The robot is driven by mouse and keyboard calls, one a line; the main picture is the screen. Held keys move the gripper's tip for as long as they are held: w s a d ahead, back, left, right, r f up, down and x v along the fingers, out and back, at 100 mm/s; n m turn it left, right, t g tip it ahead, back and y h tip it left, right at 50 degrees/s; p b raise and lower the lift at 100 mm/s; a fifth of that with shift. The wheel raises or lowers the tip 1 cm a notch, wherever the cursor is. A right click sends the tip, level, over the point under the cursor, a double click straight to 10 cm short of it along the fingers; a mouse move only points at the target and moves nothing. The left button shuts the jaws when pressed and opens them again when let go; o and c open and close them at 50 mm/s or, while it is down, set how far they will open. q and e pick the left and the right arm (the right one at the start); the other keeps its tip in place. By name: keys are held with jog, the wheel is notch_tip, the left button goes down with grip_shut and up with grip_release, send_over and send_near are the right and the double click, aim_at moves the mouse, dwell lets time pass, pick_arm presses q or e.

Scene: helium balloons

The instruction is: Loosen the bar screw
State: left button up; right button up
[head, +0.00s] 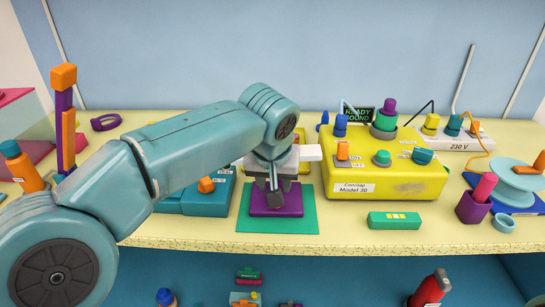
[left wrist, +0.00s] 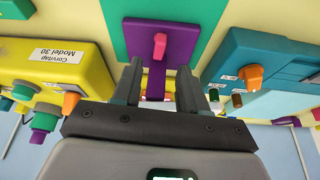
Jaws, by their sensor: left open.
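A purple block (head: 285,211) lies on a green mat (head: 300,224) near the middle of the table's front edge. In the left wrist view the purple block (left wrist: 181,38) carries a small pink bar-shaped knob (left wrist: 159,45), which may be the bar screw. In the head view that knob is hidden by my gripper. My left gripper (head: 275,188) points down over the purple block. My right gripper is not in view.
A yellow box (head: 410,170) labelled Model 30, with several knobs, stands right of the mat. A blue box (head: 205,201) with an orange knob stands left. A small green block (head: 394,220) lies in front of the yellow box. A purple cup (head: 472,209) stands farther right.

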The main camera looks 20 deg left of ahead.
pick_arm(q)
jog(key=p+v, duration=0.1)
jog(key=v, duration=0.8)
jog(key=shift+r, duration=0.2)
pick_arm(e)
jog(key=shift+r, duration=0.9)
